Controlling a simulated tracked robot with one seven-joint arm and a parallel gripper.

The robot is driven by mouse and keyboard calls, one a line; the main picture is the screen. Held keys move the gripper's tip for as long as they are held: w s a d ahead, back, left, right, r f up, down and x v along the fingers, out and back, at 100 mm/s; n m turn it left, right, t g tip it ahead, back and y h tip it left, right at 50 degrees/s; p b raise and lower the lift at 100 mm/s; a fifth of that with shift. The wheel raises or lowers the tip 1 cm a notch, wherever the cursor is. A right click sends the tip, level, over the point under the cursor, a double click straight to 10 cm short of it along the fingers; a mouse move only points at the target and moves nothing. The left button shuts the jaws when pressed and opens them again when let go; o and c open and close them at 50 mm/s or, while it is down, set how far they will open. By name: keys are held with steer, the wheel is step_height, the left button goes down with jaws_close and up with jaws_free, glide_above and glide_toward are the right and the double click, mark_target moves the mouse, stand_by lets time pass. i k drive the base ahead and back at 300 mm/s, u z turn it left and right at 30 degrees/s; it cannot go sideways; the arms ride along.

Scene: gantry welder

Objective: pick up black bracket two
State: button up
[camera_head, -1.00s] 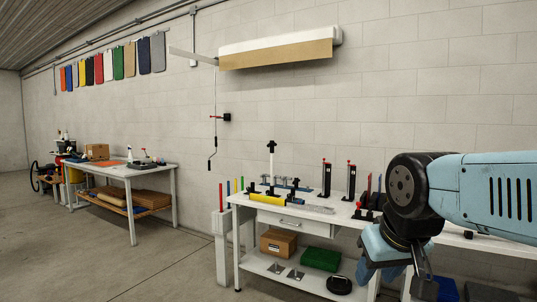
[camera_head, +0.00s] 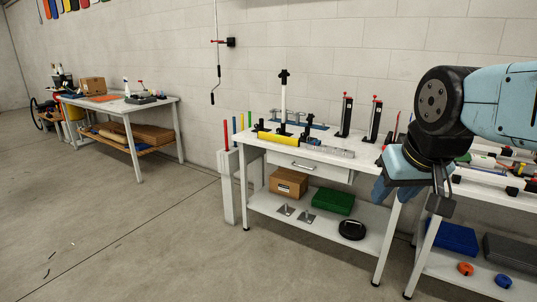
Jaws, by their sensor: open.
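Two upright black brackets with red tops stand near the back of the white workbench (camera_head: 335,163). One (camera_head: 345,117) is left of the other (camera_head: 374,120); I cannot tell which is bracket two. My gripper (camera_head: 412,197) hangs at the right, pointing down in front of the bench in the picture. It is open, with nothing visible between its fingers. It appears to the right of both brackets and apart from them. My wrist hides part of the bench's right side.
A yellow cylinder (camera_head: 277,139) and clamps lie at the bench's left. The lower shelf holds a cardboard box (camera_head: 288,184), a green case (camera_head: 333,202) and a black round object (camera_head: 352,230). Another table (camera_head: 133,105) stands far left. The floor between is clear.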

mark_target(284, 73)
steer(key=z, duration=0.05)
steer(key=i, duration=3.45)
steer(key=u, duration=0.05)
